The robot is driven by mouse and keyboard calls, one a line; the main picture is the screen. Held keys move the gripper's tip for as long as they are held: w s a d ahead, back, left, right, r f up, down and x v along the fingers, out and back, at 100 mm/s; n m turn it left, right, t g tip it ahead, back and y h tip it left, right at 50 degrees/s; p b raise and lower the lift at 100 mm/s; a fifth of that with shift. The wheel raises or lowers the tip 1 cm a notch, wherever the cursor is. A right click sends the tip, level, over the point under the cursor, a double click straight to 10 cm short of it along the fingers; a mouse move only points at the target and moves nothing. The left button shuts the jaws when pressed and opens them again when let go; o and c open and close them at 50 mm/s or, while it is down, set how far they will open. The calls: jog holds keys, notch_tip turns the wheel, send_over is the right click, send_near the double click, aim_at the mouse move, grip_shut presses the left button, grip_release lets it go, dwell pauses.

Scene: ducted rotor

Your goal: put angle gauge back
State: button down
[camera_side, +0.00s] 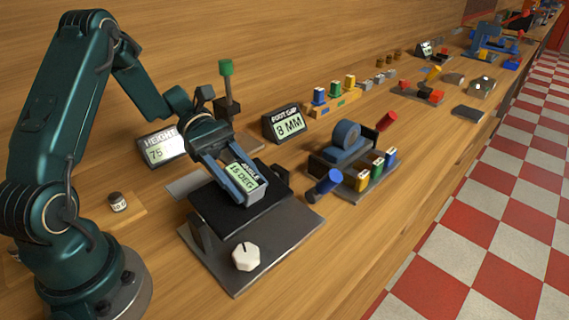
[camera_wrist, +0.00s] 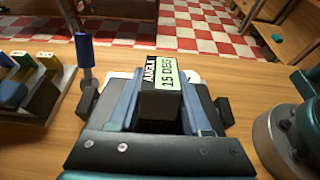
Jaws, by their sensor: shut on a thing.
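The angle gauge (camera_side: 246,177) is a small grey block with a pale green display reading 15 DEG. My gripper (camera_side: 232,182) is shut on it, with blue fingers on either side. In the side view the gauge is at the black tilting plate (camera_side: 222,210) of a fixture with a white knob (camera_side: 245,256). I cannot tell whether it touches the plate. In the wrist view the gauge (camera_wrist: 160,88) sits between the fingers, its label reading ANGLE 15 DEG. The fingers hide part of its sides.
A HEIGHT display (camera_side: 163,148) and a FOOT GAP display reading 8 MM (camera_side: 285,124) stand behind. A blue tape roll holder (camera_side: 345,143) and coloured blocks (camera_side: 376,168) are to the right. A small jar (camera_side: 117,202) stands at left.

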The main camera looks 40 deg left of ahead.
aim_at(229, 165)
jog(key=shift+f, duration=0.15)
jog(key=shift+c, duration=1.8)
grip_release()
jog(key=shift+a, duration=0.1)
jog(key=v, duration=0.4)
jog(key=o, duration=0.4)
jog(key=shift+a, duration=0.25)
jog(key=shift+c, duration=0.2)
jog(key=shift+a, duration=0.2)
